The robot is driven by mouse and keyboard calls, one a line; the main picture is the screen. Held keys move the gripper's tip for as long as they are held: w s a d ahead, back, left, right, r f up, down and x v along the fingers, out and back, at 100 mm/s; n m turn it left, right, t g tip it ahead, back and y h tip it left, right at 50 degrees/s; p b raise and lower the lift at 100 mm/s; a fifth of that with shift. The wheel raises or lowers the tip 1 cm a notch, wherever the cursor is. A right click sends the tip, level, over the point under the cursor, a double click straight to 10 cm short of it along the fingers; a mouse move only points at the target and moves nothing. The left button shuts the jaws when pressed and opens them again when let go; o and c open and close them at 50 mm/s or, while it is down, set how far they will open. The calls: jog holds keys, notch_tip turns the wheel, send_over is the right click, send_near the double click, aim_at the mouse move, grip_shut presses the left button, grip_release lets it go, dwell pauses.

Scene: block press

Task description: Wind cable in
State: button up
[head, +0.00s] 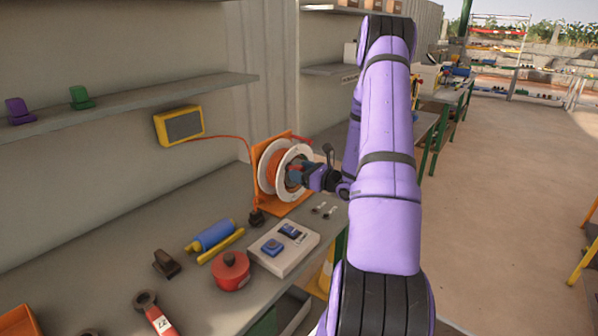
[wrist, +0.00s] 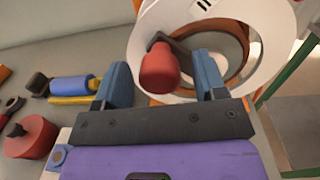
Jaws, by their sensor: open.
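A white cable reel (head: 268,172) with orange cable on it stands on an orange stand (head: 290,208) at the bench's right end. In the wrist view the reel's white flange (wrist: 273,22) fills the upper right. A red crank knob (wrist: 158,70) on a dark arm shows in front of the flange. My gripper (head: 298,173) is at the reel's front. Its two blue fingers are open, one either side of the knob, with gaps visible. Orange cable (head: 240,138) runs from a yellow box (head: 180,125) towards the reel. A dark plug (head: 257,217) lies by the stand.
A white switch box (head: 295,262), a red round pot (head: 231,272), a blue roller (head: 214,235) and a dark clamp (head: 166,263) lie on the bench left of my arm. Small metal parts (head: 324,210) lie near its right edge. A shelf (head: 140,103) runs along the wall.

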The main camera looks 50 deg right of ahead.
jog(key=shift+w, duration=0.55)
grip_shut()
jog(key=shift+r, duration=0.1)
